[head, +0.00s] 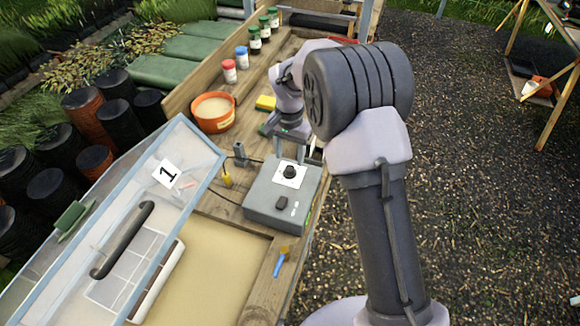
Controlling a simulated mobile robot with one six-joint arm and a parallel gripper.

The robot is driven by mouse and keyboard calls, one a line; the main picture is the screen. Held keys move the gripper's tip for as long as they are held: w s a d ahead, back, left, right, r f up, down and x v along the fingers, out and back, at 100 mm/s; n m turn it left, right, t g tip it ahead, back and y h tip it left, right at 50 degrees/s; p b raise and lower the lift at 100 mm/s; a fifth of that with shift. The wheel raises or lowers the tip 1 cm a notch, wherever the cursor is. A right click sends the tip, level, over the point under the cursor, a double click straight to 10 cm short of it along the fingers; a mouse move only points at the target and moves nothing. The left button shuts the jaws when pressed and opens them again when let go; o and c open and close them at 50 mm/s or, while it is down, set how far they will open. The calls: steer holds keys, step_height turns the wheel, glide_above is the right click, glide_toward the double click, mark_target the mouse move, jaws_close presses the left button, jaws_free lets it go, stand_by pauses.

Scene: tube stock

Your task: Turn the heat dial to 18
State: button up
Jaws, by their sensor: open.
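The heat dial (290,172) is a black round knob on a white plate on top of a grey control box (262,205). The box stands on the wooden bench, and a dark switch (282,202) sits nearer on its top. The dial's numbers and pointer are too small to read. My gripper (289,158) points down just above and behind the dial, its two fingers apart. I cannot tell whether the fingers touch the knob.
A clear-lidded propagator (205,150) marked 1 stands left of the box. An orange pot (213,112), a yellow sponge (265,102) and several small bottles (229,71) are further back. A blue-handled tool (281,262) lies in front. A cable runs left from the box.

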mark_target(290, 168)
step_height(290, 168, down, 6)
steer(key=shift+r+b, duration=0.2)
steer(key=shift+b, duration=0.2)
steer(key=shift+w, duration=0.1)
jaws_close()
steer(key=shift+r, duration=0.1)
